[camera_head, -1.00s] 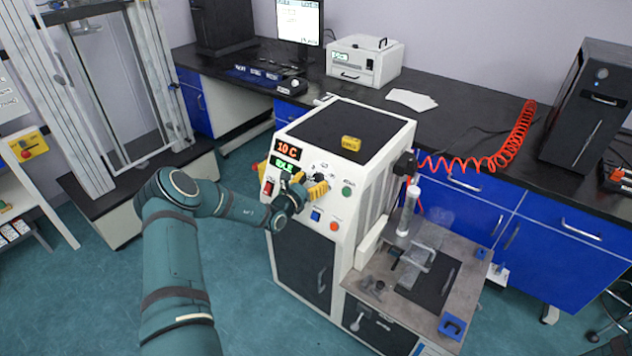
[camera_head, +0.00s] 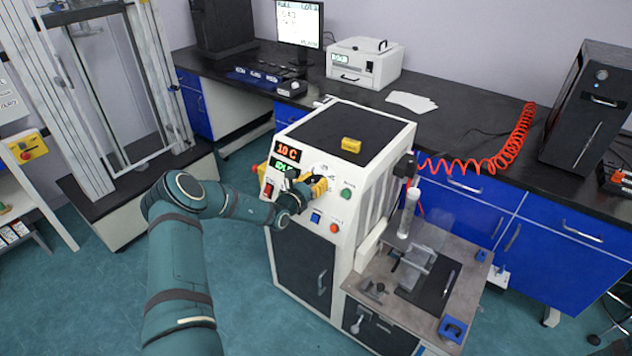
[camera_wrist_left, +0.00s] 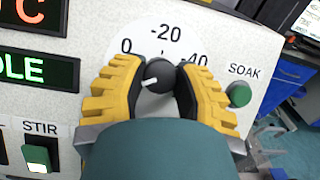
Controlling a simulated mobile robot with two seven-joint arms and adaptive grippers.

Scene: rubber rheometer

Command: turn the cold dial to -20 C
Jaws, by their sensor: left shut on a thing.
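The cold dial (camera_wrist_left: 158,72) is a dark round knob on a white scale plate (camera_wrist_left: 178,30) marked 0, -20 and -40. My left gripper (camera_head: 318,185) is at the instrument's sloped front panel. In the left wrist view its yellow ribbed fingers (camera_wrist_left: 160,80) are shut on the knob from both sides. The knob's white pointer mark is toward the left, on the 0 side, not at -20. The red display (camera_head: 288,152) reads 10 C. The fingers hide the knob's sides and part of the scale. My right gripper is not in view.
The green SOAK button (camera_wrist_left: 238,95) is close to the right finger, and the lit STIR switch (camera_wrist_left: 37,155) is at lower left. A test bench (camera_head: 465,290) stands to the right.

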